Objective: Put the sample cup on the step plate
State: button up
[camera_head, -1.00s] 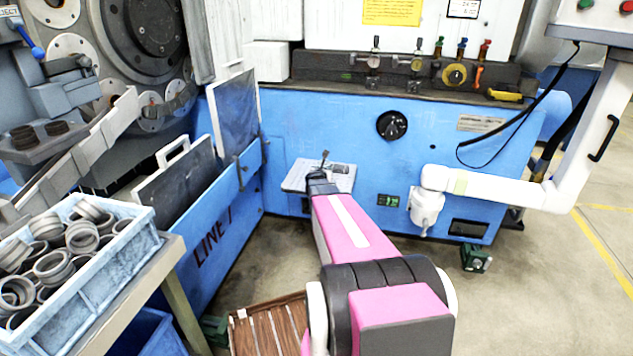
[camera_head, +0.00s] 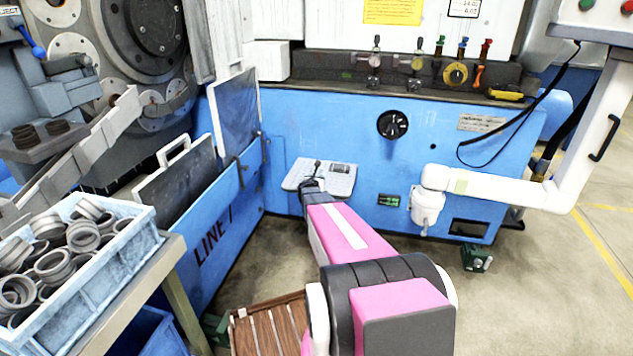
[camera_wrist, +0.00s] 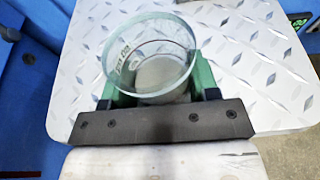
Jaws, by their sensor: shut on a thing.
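The sample cup (camera_wrist: 150,55) is a clear round glass cup, seen from above in the wrist view with its open mouth toward the camera. My gripper (camera_wrist: 156,92) is shut on it, with one green finger on each side. The step plate (camera_wrist: 255,60) is a silver diamond-tread plate behind and below the cup. Whether the cup's base touches the plate cannot be told. In the head view, the step plate (camera_head: 343,184) juts from the blue machine front, and my gripper (camera_head: 314,184) is over its left-middle part. The cup is not distinguishable there.
The blue machine front (camera_head: 385,160) stands just behind the plate. A white jointed arm (camera_head: 490,188) with a cup-shaped end is to the right. A crate of metal rings (camera_head: 115,260) is at lower left, and a wooden slatted platform (camera_head: 268,328) lies on the floor.

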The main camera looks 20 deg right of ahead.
jog(key=shift+f, duration=0.1)
jog(key=o, duration=1)
